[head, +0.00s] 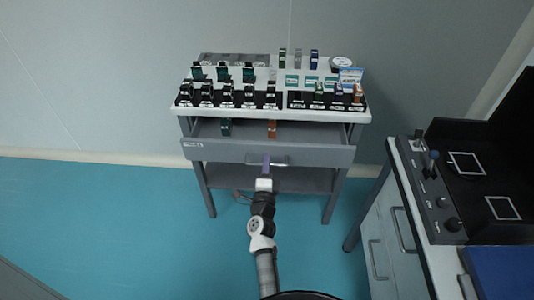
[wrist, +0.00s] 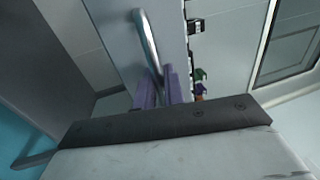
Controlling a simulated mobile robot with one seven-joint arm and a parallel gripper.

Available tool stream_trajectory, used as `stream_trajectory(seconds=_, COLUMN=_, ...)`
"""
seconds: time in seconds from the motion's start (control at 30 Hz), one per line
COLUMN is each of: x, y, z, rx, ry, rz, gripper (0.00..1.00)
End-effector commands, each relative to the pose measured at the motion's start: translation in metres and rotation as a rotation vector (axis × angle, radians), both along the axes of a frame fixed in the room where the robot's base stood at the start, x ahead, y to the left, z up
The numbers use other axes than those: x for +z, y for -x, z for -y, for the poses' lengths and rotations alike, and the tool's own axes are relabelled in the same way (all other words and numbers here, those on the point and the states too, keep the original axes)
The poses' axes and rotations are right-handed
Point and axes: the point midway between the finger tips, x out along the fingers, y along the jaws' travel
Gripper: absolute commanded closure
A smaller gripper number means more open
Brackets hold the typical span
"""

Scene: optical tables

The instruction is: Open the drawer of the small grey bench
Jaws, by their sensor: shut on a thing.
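The small grey bench (head: 201,172) stands against the wall in the head view. Its drawer (head: 318,154) is pulled part of the way out under the white top, and a green item (head: 226,127) and an orange item (head: 271,129) show inside it. My gripper (head: 266,163), with purple fingers, is at the bar handle (head: 281,162) on the drawer front. In the wrist view the purple fingers (wrist: 163,88) are shut on the metal handle (wrist: 147,40), near one end of it. The exact contact is partly hidden.
Several small optical parts stand in black holders (head: 240,99) on the bench top. A lower shelf (head: 300,181) lies under the drawer. On the right is another table (head: 420,215) with a control panel and drawers. The blue floor (head: 120,215) to the left is clear.

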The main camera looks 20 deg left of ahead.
Motion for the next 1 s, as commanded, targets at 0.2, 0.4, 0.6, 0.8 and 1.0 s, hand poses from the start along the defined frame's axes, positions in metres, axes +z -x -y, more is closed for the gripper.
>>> stream_trajectory(seconds=0.2, x=0.000, y=0.040, z=0.012, rx=-0.001, ry=0.001, rz=-0.001, gripper=1.00)
stream_trajectory(seconds=0.4, x=0.000, y=0.059, z=0.018, rx=-0.001, ry=0.000, rz=0.001, gripper=1.00)
stream_trajectory(seconds=0.6, x=0.000, y=0.066, z=0.019, rx=-0.001, ry=0.000, rz=0.001, gripper=1.00)
stream_trajectory(seconds=0.8, x=0.000, y=0.066, z=0.019, rx=-0.001, ry=0.000, rz=0.001, gripper=1.00)
stream_trajectory(seconds=1.0, x=0.000, y=0.066, z=0.019, rx=-0.001, ry=0.000, rz=0.001, gripper=0.80)
